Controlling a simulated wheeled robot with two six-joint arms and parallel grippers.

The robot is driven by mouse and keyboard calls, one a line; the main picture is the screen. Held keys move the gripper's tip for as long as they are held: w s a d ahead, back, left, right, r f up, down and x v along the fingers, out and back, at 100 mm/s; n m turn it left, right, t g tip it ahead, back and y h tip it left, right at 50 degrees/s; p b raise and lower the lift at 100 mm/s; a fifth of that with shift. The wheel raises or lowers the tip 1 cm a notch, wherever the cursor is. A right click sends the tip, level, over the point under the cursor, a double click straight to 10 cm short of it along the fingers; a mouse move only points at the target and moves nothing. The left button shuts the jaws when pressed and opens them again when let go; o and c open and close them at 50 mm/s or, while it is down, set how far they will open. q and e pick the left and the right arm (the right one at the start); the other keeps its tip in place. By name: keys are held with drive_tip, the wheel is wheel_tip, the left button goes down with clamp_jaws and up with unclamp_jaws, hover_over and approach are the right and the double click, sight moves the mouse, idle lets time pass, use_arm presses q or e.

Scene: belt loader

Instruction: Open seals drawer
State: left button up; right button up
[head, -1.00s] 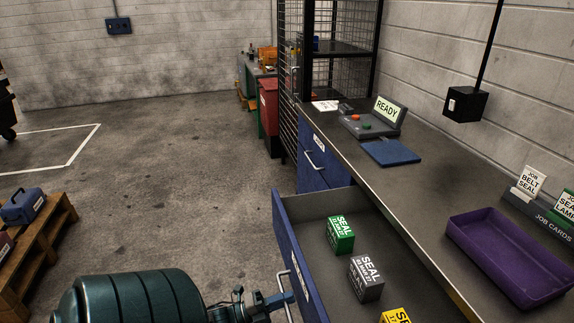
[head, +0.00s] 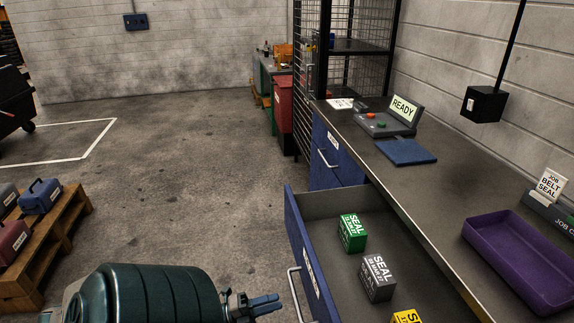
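The seals drawer (head: 308,262) is pulled well out from the blue bench, its blue front to the left. Inside lie a green seal box (head: 352,233), a dark grey seal box (head: 377,279) and a yellow seal box (head: 407,317), cut off by the lower edge. The drawer's silver handle (head: 296,292) is on the front. My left gripper (head: 268,304) is left of the handle, with a visible gap between them. Its fingers overlap in this view, so its opening is unclear. My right gripper is out of view.
A closed blue drawer (head: 334,155) is farther along the bench. On the worktop are a purple tray (head: 522,262), a blue pad (head: 406,151), a READY console (head: 389,118) and job cards (head: 551,187). A pallet with cases (head: 48,237) stands left; the floor between is clear.

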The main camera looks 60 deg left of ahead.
use_arm(q)
drive_tip(key=v, duration=0.4)
drive_tip(key=shift+w, duration=0.1)
idle(0.4)
drive_tip(key=s+d+f+n+g+y, duration=0.2)
drive_tip(key=f+n+g+y, duration=0.35)
drive_tip(key=f, duration=0.75)
drive_tip(key=s+d+f+n+g+y, duration=0.1)
drive_tip(key=d+f+n+g+y, duration=0.15)
drive_tip(key=f+n, duration=0.9)
drive_tip(key=s+d+f+n+g, duration=0.5)
drive_tip(key=s+d+f+g, duration=0.4)
drive_tip(key=d+f, duration=0.5)
drive_tip(key=shift+s, duration=0.55)
drive_tip(key=shift+f, duration=0.1)
